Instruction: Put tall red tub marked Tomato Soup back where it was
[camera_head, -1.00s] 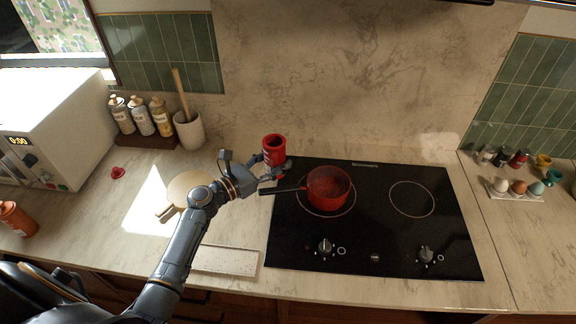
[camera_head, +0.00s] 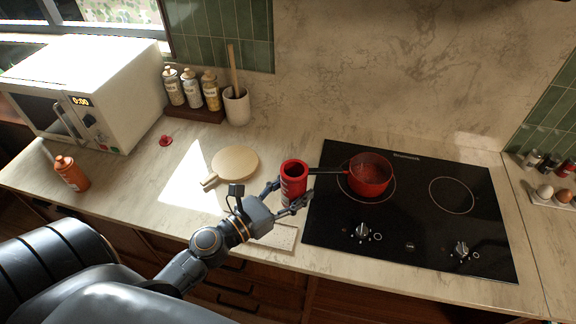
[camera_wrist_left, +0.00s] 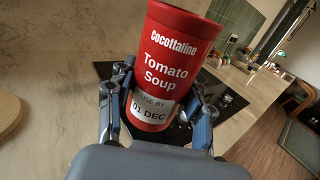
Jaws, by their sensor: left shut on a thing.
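The tall red tub (camera_head: 293,180) is open at the top and dark inside. In the left wrist view the tub (camera_wrist_left: 173,62) shows its "Tomato Soup" label and a "use by 01 Dec" sticker, and leans slightly in the picture. My left gripper (camera_head: 291,200) is shut on the tub, with one finger on each side in the wrist view (camera_wrist_left: 160,100). The tub is by the hob's left edge, close to the saucepan handle's end. I cannot tell whether its base is clear of the counter. My right gripper is not in view.
A red saucepan (camera_head: 370,176) stands on the black hob (camera_head: 420,225), handle pointing left. A round wooden board (camera_head: 236,163), a small red object (camera_head: 165,140), an orange bottle (camera_head: 72,174) and a white microwave (camera_head: 85,85) are to the left. A speckled tray (camera_head: 278,238) lies near the front edge.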

